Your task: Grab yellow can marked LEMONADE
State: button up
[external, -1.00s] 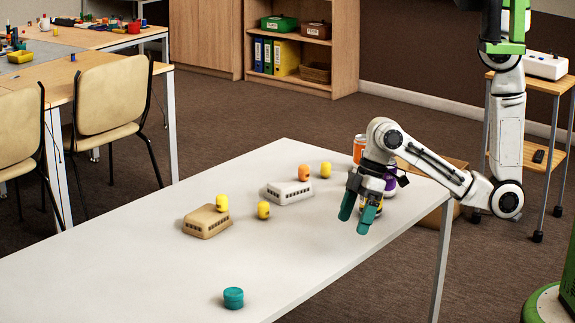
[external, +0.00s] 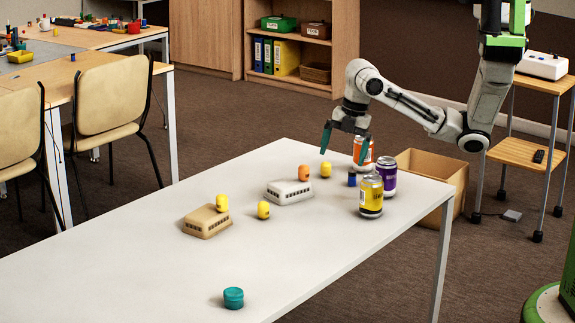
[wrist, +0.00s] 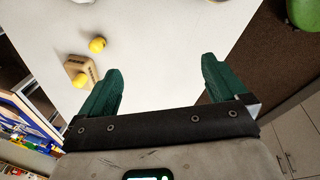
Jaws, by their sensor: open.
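A yellow can (external: 371,197) stands upright near the right end of the white table; its lettering is too small to read. A purple can (external: 388,176) stands close behind it, and an orange can (external: 363,142) is further back, partly covered by my gripper. My gripper (external: 345,150) points down with green fingers spread, above the far side of the table, behind and left of the yellow can. In the wrist view the gripper (wrist: 157,70) holds nothing between its fingers, and no can shows there.
A small dark blue piece (external: 352,179) stands left of the cans. A white block (external: 289,193), a tan block (external: 206,222) and several small yellow and orange pieces lie further left. A teal round piece (external: 233,298) is near the front. A cardboard box (external: 432,167) stands beyond the table's right end.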

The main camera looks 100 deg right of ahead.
aim_at(374, 178)
jog(key=s+d+f, duration=0.1)
jog(key=s, duration=0.2)
jog(key=s+d+f+g, duration=0.1)
jog(key=s, duration=0.2)
jog(key=s+d+f+n+g, duration=0.1)
jog(key=s, duration=0.2)
jog(key=shift+s+d+f, duration=0.15)
jog(key=shift+d+f, duration=0.15)
notch_tip(374, 178, down, 5)
jog(key=shift+s+f, duration=0.1)
jog(key=shift+f, duration=0.05)
jog(key=shift+w+d+f+p, duration=0.1)
jog(key=shift+f+p, duration=0.15)
jog(key=shift+f, duration=1.15)
jog(key=shift+w+d+f+p, duration=0.1)
jog(key=shift+f+p, duration=0.15)
jog(key=shift+f, duration=1.1)
jog(key=shift+c, duration=0.5)
jog(key=c, duration=1)
